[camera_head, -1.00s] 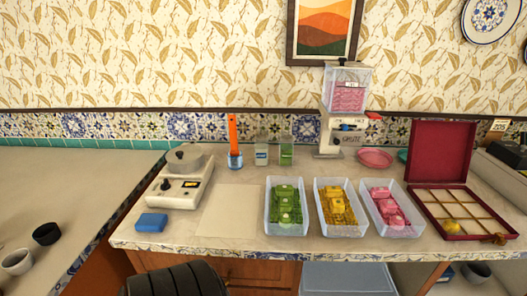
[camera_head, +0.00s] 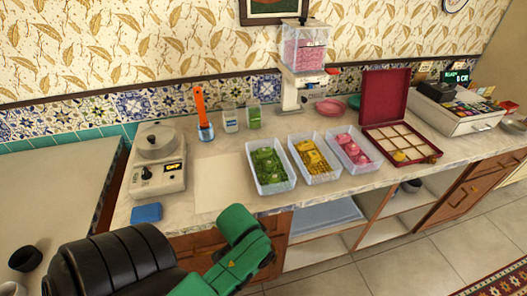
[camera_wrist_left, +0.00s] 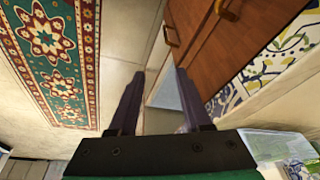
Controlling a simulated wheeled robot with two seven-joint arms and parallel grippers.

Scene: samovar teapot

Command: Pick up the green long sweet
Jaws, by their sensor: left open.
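Several green sweets (camera_head: 268,165) lie in a clear tray (camera_head: 278,187) on the counter in the head view. They are small and crowded, so I cannot tell which one is long. My left gripper (camera_wrist_left: 158,98) shows in the left wrist view with two dark fingers spread apart and nothing between them. It points past a wooden cabinet front and the floor, and no green sweet is clear in that view. In the head view my black and green arm is at the lower left, below the counter's front edge, and its fingers are not visible. My right gripper is not in view.
A tray of yellow sweets (camera_head: 315,160) and a tray of pink sweets (camera_head: 352,149) stand right of the green ones. An open red box (camera_head: 385,100) is further right. The pale sheet (camera_head: 215,183) is bare.

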